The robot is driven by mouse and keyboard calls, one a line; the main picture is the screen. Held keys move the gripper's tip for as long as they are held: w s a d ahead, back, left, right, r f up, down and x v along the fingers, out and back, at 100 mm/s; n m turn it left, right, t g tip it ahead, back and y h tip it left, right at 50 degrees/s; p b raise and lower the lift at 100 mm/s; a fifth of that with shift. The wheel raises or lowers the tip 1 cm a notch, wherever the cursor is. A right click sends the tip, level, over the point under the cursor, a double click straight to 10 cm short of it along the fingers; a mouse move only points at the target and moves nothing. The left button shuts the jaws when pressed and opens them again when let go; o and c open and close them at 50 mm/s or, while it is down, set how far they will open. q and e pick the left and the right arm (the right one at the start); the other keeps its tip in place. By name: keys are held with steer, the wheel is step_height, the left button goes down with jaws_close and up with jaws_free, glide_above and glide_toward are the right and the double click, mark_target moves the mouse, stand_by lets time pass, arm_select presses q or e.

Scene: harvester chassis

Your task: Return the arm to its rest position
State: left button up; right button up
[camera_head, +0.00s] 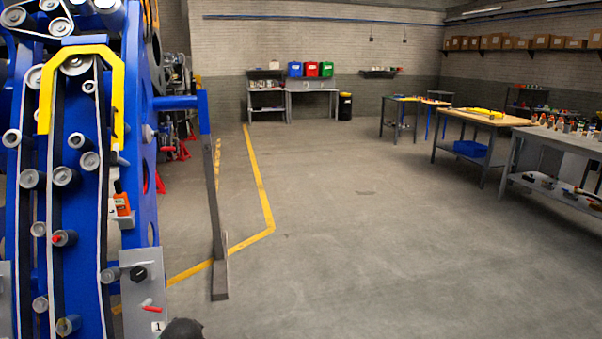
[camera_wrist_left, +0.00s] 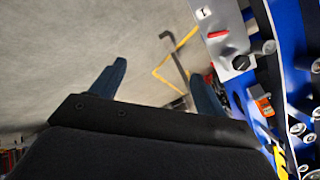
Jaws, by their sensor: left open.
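My left gripper (camera_wrist_left: 159,70) shows in the left wrist view. The blue harvester chassis (camera_head: 112,200) fills the left side of the head view, with rollers, belts and a yellow bracket. The chassis also shows along the right side of the left wrist view (camera_wrist_left: 290,45), to the right of the gripper and apart from it. A dark rounded shape at the bottom edge of the head view is too cut off to identify. My right gripper is in neither view.
A grey post (camera_head: 212,200) stands on the floor right of the chassis. A grey plate (camera_head: 140,285) on the chassis carries a black knob and red-tipped part. Workbenches (camera_head: 470,117) line the right side. The floor (camera_head: 350,240) in the middle is clear.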

arm_select(q)
steer(key=s+d+f+n+g+h+p, duration=0.1)
steer(key=s+d, duration=0.3)
steer(key=s, duration=0.3)
steer(key=s+d+h, duration=0.1)
steer(key=s+d, duration=0.3)
steer(key=s, duration=0.3)
steer(key=s+d+f+n+g+h+p, duration=0.15)
steer(key=s+d, duration=0.25)
steer(key=s, duration=0.4)
steer(key=s+d+f+g, duration=0.1)
steer(key=s+d+f, duration=0.1)
steer(key=s, duration=0.6)
steer(key=s+d+f+g+h, duration=0.1)
steer(key=s+f+g, duration=0.1)
steer(key=s+f, duration=0.3)
steer(key=s, duration=0.3)
steer(key=shift+s+d, duration=0.25)
steer(key=shift+d, duration=0.1)
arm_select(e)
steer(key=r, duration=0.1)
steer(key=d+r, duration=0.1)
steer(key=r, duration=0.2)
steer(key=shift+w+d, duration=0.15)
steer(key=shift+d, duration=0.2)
arm_select(q)
steer(key=shift+n, duration=0.35)
steer(key=shift+c, duration=0.4)
